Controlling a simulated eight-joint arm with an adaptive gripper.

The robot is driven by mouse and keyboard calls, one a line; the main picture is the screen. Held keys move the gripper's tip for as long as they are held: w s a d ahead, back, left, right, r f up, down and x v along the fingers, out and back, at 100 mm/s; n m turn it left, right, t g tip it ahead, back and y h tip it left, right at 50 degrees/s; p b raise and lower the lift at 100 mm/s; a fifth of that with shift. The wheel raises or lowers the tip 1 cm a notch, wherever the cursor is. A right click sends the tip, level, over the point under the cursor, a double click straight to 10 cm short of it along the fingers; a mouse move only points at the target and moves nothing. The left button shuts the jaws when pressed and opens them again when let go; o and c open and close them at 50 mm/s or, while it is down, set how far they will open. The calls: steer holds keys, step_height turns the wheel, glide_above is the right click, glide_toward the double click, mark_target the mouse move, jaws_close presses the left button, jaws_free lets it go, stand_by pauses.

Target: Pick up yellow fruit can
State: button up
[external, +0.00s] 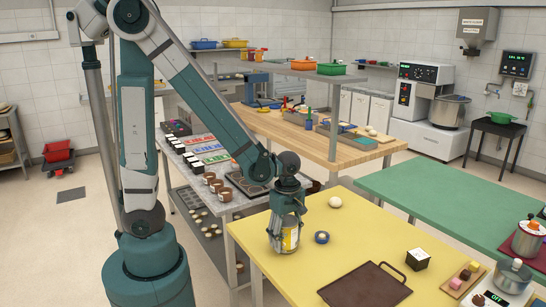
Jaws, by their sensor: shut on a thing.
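The yellow fruit can (291,238) stands upright at the left end of the yellow table (350,245). My gripper (286,240) points down over it, with its fingers around the can and shut on it. The fingers hide part of the can. I cannot tell whether the can's base touches the table.
A small blue-rimmed round object (321,237) lies just right of the can. A pale ball (335,202) lies behind it. A brown tray (366,287) and a dark box (418,259) are to the right. The table's middle is mostly clear.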

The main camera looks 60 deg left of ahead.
mark_target(287, 220)
steer(key=shift+r+p, duration=1.3)
steer(key=shift+r, duration=3.35)
